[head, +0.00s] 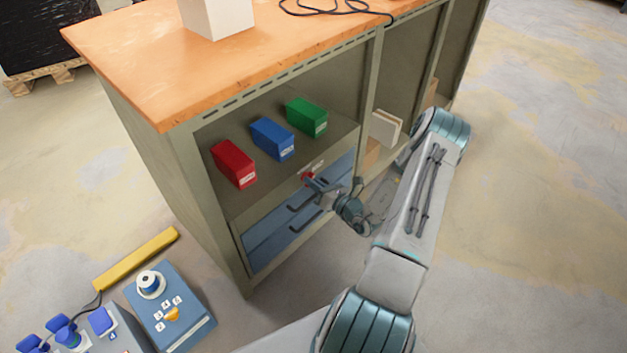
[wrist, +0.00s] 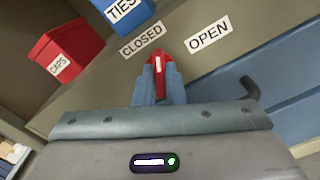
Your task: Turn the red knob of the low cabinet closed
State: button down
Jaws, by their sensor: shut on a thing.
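The red knob (head: 305,176) is on the upper front of the low cabinet (head: 262,222), just below the open shelf. In the wrist view the knob (wrist: 157,62) has a white mark and points up in the picture, between a CLOSED label (wrist: 141,41) on its left and an OPEN label (wrist: 209,36) on its right. My gripper (wrist: 158,82) is shut on the knob, one blue-grey finger on each side. It also shows in the head view (head: 312,181), reaching in from the right. The fingers hide the knob's lower part.
Red (head: 233,163), blue (head: 272,138) and green (head: 306,117) boxes stand on the shelf above. Blue drawers with dark handles (head: 303,221) lie below the knob. A grey post (head: 371,75) stands right of the shelf opening. A blue control box (head: 169,307) is at lower left.

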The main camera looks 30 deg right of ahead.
jog(key=n+p, duration=0.1)
jog(key=n, duration=0.4)
jog(key=shift+n, duration=0.3)
dwell(0.4)
jog(key=c, duration=1.5)
grip_release()
jog(key=p+v, duration=0.2)
jog(key=v, duration=1.2)
jog(key=shift+p, duration=0.3)
jog(key=shift+w, duration=0.1)
